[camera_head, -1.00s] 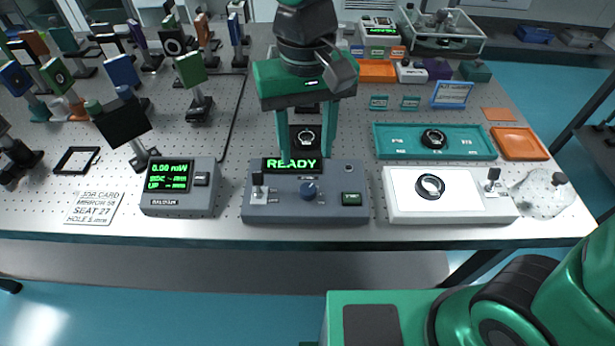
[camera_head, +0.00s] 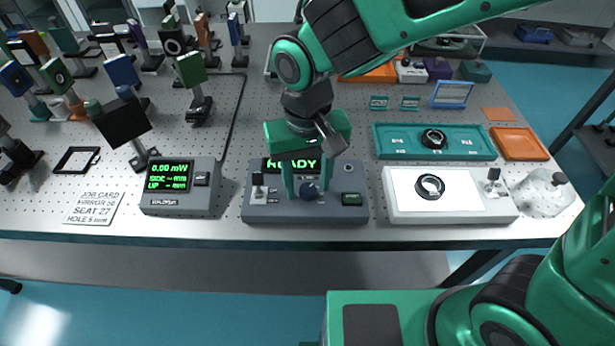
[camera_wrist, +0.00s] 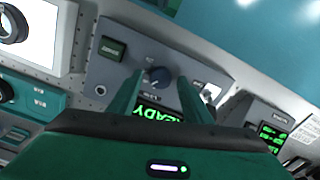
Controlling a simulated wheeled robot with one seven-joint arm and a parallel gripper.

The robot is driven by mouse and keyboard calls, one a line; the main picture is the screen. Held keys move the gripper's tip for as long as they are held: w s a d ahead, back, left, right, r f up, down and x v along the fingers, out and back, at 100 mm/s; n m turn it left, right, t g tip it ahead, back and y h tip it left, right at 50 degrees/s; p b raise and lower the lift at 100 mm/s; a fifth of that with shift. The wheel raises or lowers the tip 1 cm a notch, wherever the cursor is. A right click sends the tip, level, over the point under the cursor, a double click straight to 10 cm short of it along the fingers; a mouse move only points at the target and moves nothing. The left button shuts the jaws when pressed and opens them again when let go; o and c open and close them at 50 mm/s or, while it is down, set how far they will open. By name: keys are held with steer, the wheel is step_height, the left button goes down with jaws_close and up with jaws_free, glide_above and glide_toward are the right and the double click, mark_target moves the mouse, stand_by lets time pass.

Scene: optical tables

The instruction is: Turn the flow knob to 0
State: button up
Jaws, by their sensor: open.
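The box's green display (camera_head: 280,164) reads READY, partly covered by my gripper. My gripper (camera_head: 306,193) points down over the box, its green fingers apart at the knob. In the wrist view the knob (camera_wrist: 159,76) lies between and just beyond the two fingertips (camera_wrist: 160,80). I cannot tell whether either finger touches it. The scale around the knob is too small to read.
Left of the control box is a grey power meter (camera_head: 178,207) reading 0.00 mW. Right of it is a white box with a black ring (camera_head: 405,207). A lever switch (camera_head: 258,187) and a green button (camera_head: 352,199) flank the knob. Mounted optics crowd the left table.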

steer(key=c, duration=1.1)
steer(key=shift+o, duration=0.2)
steer(key=shift+n, duration=0.3)
steer(key=n, duration=0.3)
steer(key=shift+n, duration=2.1)
steer(key=o, duration=1.1)
steer(key=shift+d, duration=0.1)
steer(key=shift+c, duration=0.2)
